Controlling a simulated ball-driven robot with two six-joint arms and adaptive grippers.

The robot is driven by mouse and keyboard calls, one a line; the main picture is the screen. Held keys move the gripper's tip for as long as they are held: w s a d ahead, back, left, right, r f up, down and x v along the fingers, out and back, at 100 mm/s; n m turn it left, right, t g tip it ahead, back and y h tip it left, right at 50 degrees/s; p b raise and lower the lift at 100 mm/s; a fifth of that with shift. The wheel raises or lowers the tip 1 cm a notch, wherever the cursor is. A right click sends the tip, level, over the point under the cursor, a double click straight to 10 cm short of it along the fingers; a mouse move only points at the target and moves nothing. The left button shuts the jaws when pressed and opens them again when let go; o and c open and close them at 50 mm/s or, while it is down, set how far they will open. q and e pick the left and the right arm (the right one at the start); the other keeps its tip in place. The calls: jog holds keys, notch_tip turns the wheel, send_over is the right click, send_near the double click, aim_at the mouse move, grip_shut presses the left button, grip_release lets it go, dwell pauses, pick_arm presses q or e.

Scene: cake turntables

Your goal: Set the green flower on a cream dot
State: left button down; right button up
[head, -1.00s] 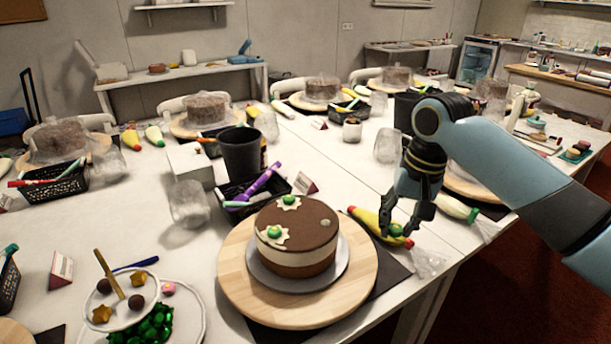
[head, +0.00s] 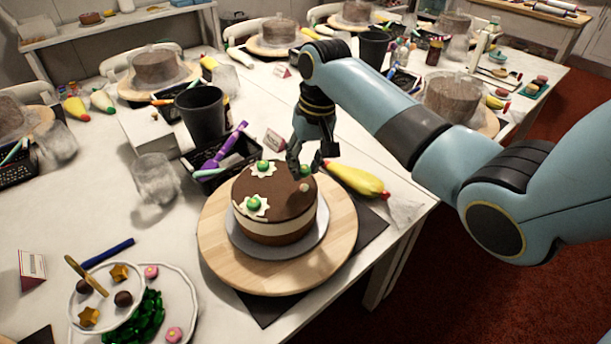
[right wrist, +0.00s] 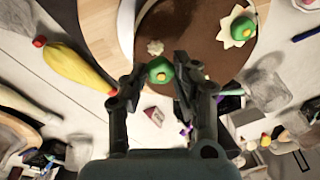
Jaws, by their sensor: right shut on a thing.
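My right gripper (head: 304,166) is shut on a green flower (right wrist: 159,70) and holds it over the right rim of the chocolate cake (head: 275,215). A small bare cream dot (head: 304,187) is on the cake top, just below the gripper in the head view. In the right wrist view the cream dot (right wrist: 155,47) is close to the held flower and looks apart from it. Two other green flowers (head: 263,166) (head: 256,204) sit on larger cream dots on the cake's top. My left gripper is not in view.
The cake stands on a wooden turntable (head: 225,253). A yellow piping bag (head: 355,180) lies right of it. A black basket (head: 225,160) with a purple tool and a dark cup (head: 203,115) stand behind. A tiered sweets plate (head: 183,290) is at lower left.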

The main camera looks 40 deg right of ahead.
aim_at(308, 168)
notch_tip(308, 168, down, 4)
jog(key=shift+r, duration=0.2)
jog(key=shift+f, duration=0.2)
jog(key=o, duration=0.7)
jog(key=shift+f, duration=0.1)
jog(key=r, duration=0.4)
jog(key=s+r, duration=0.1)
jog(key=r, duration=0.3)
jog(key=d+r, duration=0.1)
jog(key=r, duration=0.3)
jog(key=shift+s+r, duration=0.1)
jog(key=shift+s, duration=0.1)
